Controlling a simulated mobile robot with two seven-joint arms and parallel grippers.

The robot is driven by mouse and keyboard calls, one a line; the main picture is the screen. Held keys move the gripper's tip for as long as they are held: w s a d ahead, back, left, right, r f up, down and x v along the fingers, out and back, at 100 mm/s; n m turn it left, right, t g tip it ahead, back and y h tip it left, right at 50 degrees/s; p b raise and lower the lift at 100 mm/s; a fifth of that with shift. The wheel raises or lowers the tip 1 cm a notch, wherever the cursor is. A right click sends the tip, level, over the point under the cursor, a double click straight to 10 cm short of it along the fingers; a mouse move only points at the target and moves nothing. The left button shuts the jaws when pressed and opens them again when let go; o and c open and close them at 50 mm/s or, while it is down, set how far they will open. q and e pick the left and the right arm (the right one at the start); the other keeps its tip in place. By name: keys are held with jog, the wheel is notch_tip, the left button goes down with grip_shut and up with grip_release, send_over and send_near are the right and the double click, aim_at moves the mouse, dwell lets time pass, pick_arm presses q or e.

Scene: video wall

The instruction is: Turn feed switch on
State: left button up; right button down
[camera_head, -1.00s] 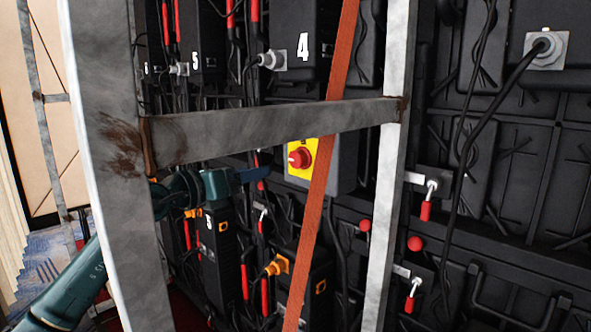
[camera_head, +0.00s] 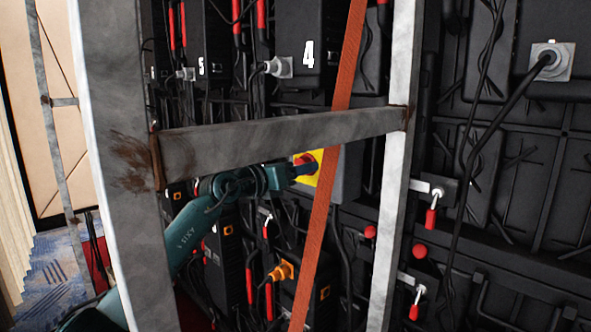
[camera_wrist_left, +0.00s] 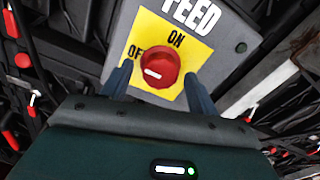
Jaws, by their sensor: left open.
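The feed switch is a red round knob (camera_wrist_left: 160,66) on a yellow plate (camera_wrist_left: 148,32), marked OFF at the left and ON at the top in the left wrist view. The knob's white mark lies on its lower left, nearer the OFF side. The plate sits on a grey box (camera_wrist_left: 232,38) lettered FEED. In the head view the plate (camera_head: 327,166) is partly covered by the orange strap and my gripper. My left gripper (camera_wrist_left: 158,73) is open, one finger on each side of the knob; contact cannot be told. It also shows in the head view (camera_head: 304,168). My right gripper is not in view.
A grey metal frame with a crossbar (camera_head: 270,137) and an upright (camera_head: 397,150) stands before the wall. An orange strap (camera_head: 335,120) hangs across the switch box. My left arm passes behind the left post (camera_head: 115,140). Cables and red-handled levers (camera_head: 431,218) surround it.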

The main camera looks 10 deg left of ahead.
pick_arm(q)
jog(key=c, duration=1)
